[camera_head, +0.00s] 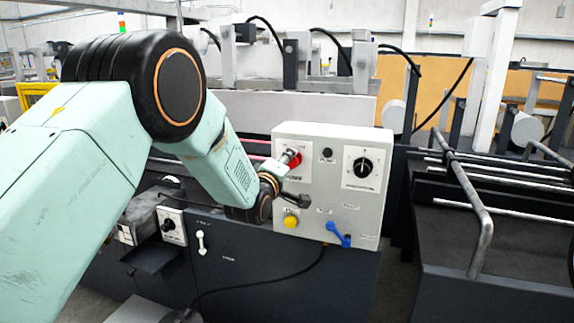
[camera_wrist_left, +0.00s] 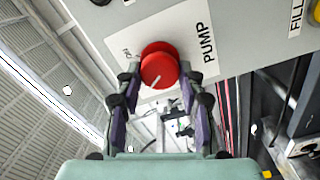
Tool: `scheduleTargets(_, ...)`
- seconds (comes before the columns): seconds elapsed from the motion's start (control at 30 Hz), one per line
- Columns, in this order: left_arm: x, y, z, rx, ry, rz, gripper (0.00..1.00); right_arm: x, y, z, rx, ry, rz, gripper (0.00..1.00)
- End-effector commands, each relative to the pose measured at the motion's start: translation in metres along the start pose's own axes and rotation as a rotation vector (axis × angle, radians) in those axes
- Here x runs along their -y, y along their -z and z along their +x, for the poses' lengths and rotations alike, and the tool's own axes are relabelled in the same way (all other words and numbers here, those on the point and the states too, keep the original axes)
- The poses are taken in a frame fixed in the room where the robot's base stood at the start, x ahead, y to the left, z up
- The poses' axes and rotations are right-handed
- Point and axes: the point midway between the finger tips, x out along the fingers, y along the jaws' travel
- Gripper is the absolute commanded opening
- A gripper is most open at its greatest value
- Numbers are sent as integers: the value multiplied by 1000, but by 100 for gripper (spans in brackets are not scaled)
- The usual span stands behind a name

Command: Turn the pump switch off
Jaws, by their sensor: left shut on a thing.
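The pump switch is a red round knob (camera_head: 295,161) on a white label at the upper left of the light grey control box (camera_head: 334,222). In the left wrist view the knob (camera_wrist_left: 158,60) has a white line on its face, and the label reads PUMP and ON. My left gripper (camera_head: 284,165) reaches the box from the left, and its arm and fingers partly cover the label. In the left wrist view its fingers (camera_wrist_left: 160,80) are shut on the red knob, one on each side. My right gripper is in neither view.
Machine rails (camera_head: 470,200) stand to the right.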

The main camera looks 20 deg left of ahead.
Motion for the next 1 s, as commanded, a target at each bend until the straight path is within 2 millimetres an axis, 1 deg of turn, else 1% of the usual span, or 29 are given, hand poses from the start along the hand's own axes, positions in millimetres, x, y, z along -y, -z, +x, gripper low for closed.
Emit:
scheduleTargets(0.23,0,1,0,-2,-1,-39,7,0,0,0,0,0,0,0)
scheduleTargets(0.6,0,1,0,-2,0,-42,7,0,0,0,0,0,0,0)
scheduleTargets(0.63,0,1,0,-2,0,-42,40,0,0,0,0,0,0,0)
scheduleTargets(0.87,0,0,0,-1,0,-40,60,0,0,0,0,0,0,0)
scheduleTargets(1.0,0,0,0,-1,0,-39,60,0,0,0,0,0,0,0)
